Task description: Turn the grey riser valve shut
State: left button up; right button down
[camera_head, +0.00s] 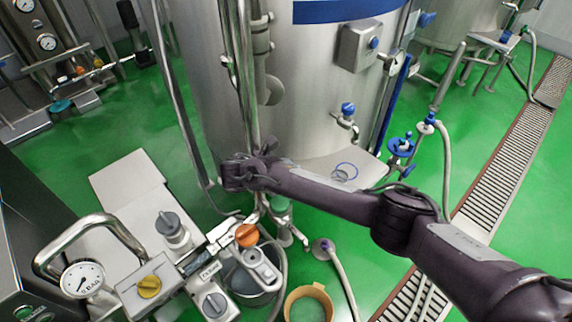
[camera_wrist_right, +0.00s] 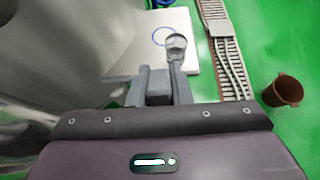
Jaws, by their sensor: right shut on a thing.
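My right gripper (camera_head: 243,172) is at the upright steel pipes in front of the big tank, in the middle of the head view. In the right wrist view the right gripper (camera_wrist_right: 166,84) is shut, with a grey block (camera_wrist_right: 159,88) between its fingers. This block looks like the handle of the grey riser valve. In the head view the gripper and wrist hide the valve, so its turned angle cannot be told. My left gripper is not in view.
The steel tank (camera_head: 290,95) stands close behind the gripper. Below are a manifold with an orange knob (camera_head: 247,235), a yellow knob (camera_head: 149,286) and a pressure gauge (camera_head: 82,279). A brown bucket (camera_head: 308,292) stands in front. A drain grate (camera_head: 497,180) crosses the green floor at right.

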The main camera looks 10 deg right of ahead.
jog(key=shift+d+f+y, duration=0.3)
jog(key=shift+f, duration=0.1)
jog(key=c, duration=1.5)
grip_release()
jog(key=shift+o, duration=0.9)
jog(key=shift+w, duration=0.15)
jog(key=b+v, duration=0.2)
jog(key=v, duration=0.5)
jog(key=shift+w+b, duration=0.1)
jog(key=shift+b, duration=0.2)
jog(key=shift+a+r, duration=0.25)
jog(key=shift+r, duration=0.05)
